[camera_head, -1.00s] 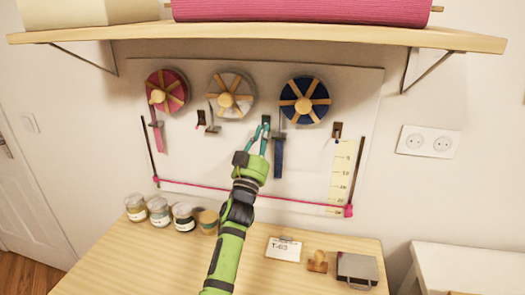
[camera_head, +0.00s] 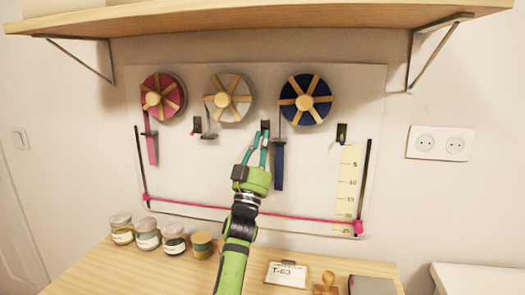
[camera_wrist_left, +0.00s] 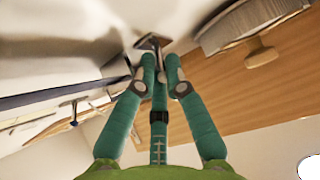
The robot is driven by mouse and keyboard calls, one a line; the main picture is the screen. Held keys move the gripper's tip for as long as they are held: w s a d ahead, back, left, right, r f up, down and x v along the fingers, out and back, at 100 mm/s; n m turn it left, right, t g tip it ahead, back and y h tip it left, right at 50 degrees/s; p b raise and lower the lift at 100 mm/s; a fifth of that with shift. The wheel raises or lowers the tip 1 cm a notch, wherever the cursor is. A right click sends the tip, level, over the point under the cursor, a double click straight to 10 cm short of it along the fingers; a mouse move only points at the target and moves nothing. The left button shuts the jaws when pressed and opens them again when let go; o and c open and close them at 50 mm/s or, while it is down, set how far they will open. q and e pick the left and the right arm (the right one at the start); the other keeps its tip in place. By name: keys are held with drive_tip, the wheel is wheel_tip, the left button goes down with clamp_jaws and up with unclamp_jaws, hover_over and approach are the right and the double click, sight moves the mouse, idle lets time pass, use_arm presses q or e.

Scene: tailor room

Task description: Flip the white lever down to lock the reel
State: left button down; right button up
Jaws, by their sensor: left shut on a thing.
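Three reels hang on a white wall board: pink (camera_head: 163,98), white (camera_head: 229,98) and navy blue (camera_head: 306,100), each with wooden spokes and a knob. Small dark brackets sit below and right of the reels. My left gripper (camera_head: 263,133) reaches up to the bracket between the white and blue reels. Its teal fingers are shut on the lever there, which they mostly hide. In the left wrist view the fingertips (camera_wrist_left: 160,72) are close together beneath the dark bracket end (camera_wrist_left: 152,42). A pale reel (camera_wrist_left: 240,25) stands to the right. My right gripper is out of view.
A navy ribbon (camera_head: 279,165) hangs just right of my left gripper. A pink cord (camera_head: 250,211) runs across the lower board. A shelf (camera_head: 260,20) juts out above. Several jars (camera_head: 147,234), a T-63 card (camera_head: 287,274) and a stamp (camera_head: 326,284) stand on the table below.

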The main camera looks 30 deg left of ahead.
use_arm(q)
drive_tip(key=shift+s+a+r, duration=0.1)
drive_tip(key=shift+a+r, duration=0.05)
drive_tip(key=shift+r, duration=0.15)
drive_tip(key=c, duration=1.4)
unclamp_jaws()
drive_tip(key=shift+o, duration=0.2)
drive_tip(key=shift+f, duration=0.1)
drive_tip(key=v, duration=0.7)
drive_tip(key=shift+s+f, duration=0.2)
